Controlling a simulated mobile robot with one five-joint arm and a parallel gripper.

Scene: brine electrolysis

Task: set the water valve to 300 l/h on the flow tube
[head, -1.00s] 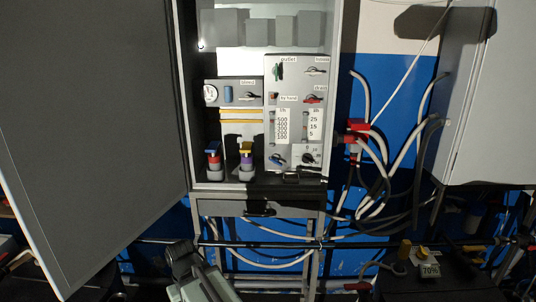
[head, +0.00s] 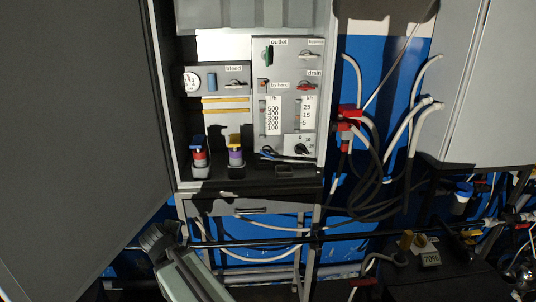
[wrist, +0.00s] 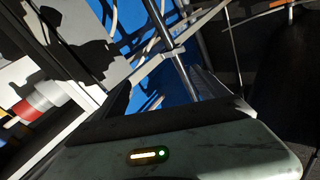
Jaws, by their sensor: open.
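The flow tube (head: 263,117) stands on the grey panel in the open cabinet, beside a white scale marked l/h from 100 to 500. Its float cannot be read at this size. Below it is a knob with some blue on it (head: 267,151), apparently the water valve; its setting cannot be read. The dark end of my arm, with my gripper (head: 157,238), is at the lower left of the head view, below the cabinet and apart from the knob. Its fingers are not clear.
A second scale (head: 308,113) and a black knob (head: 301,148) are to the right. Red-banded (head: 199,158) and purple-banded (head: 235,157) bottles stand at the cabinet's front left. A grey door (head: 75,130) hangs open at left. Red pipe fittings (head: 348,116) and hoses are at right.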

